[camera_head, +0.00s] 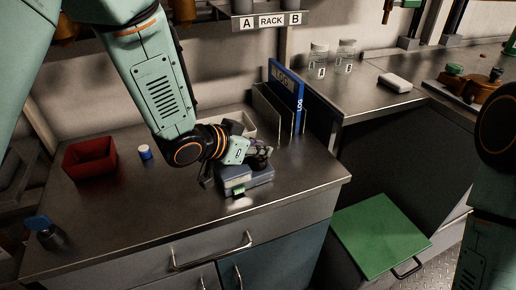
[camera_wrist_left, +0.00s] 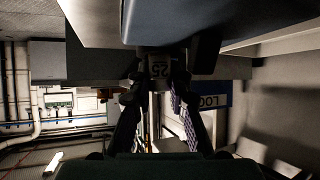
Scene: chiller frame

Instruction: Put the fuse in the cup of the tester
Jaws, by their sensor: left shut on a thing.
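My left gripper (camera_head: 258,158) is over the tester (camera_head: 247,182), a low blue-grey box with a small lit green display on its front. In the left wrist view my left gripper (camera_wrist_left: 157,82) is shut on a dark block marked 25 (camera_wrist_left: 159,69), which looks like the fuse. A blue-grey surface, probably the tester (camera_wrist_left: 215,18), fills the top of that view close to the fuse. The gripper hides the tester's cup, so I cannot tell whether the fuse is in it or touches it. My right gripper is not in view.
A red bin (camera_head: 90,160), a white-and-blue capped jar (camera_head: 145,152) and a dark bottle with a blue top (camera_head: 46,234) stand on the left. A file holder with a blue LOG binder (camera_head: 286,92) stands behind the tester.

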